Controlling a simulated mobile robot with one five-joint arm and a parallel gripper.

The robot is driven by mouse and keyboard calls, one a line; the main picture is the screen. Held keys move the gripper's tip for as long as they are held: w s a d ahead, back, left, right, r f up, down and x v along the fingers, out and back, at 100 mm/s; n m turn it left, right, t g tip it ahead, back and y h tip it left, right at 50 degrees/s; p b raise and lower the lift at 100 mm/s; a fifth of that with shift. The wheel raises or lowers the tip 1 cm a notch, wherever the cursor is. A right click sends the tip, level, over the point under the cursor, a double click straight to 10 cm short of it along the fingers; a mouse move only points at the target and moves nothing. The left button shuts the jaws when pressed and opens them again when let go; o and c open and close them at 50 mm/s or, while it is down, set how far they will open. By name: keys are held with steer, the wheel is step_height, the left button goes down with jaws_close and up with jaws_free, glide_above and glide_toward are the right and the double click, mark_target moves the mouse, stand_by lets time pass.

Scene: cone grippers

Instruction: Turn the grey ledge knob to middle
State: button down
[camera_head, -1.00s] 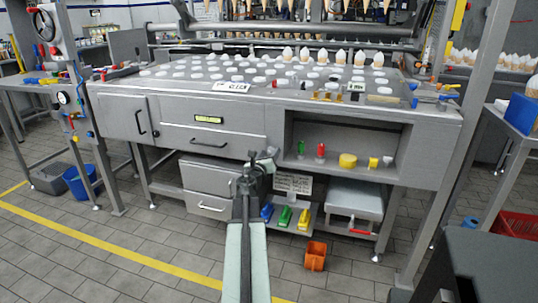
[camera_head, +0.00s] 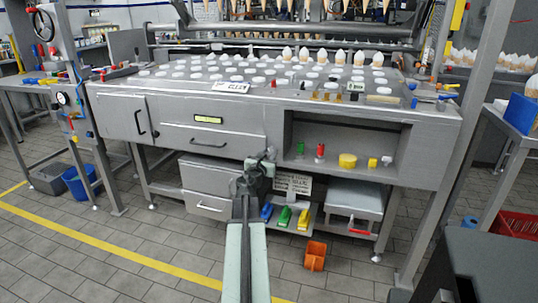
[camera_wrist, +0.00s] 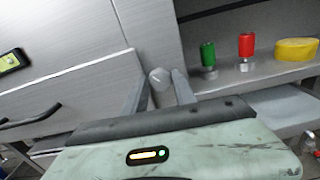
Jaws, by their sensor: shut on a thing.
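The grey ledge knob (camera_wrist: 160,79) is a small round knob on the grey metal front, at the seam just left of the open shelf. A faint lighter mark shows on its face; which setting it points to I cannot tell. My gripper (camera_wrist: 159,85) is shut on the knob, one finger on each side in the wrist view. In the head view my gripper (camera_head: 262,160) is at the counter front, between the drawer and the shelf, and hides the knob.
Right of the knob, the shelf holds a green knob (camera_wrist: 208,54), a red knob (camera_wrist: 246,46) and a yellow round piece (camera_wrist: 296,50). A drawer (camera_head: 212,141) lies to the left.

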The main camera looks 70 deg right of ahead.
steer(key=m, duration=0.7)
steer(key=shift+s, duration=0.1)
stand_by(0.5)
steer(key=c, duration=1)
jaws_free()
steer(key=shift+s+a, duration=0.2)
steer(key=shift+a, duration=3.75)
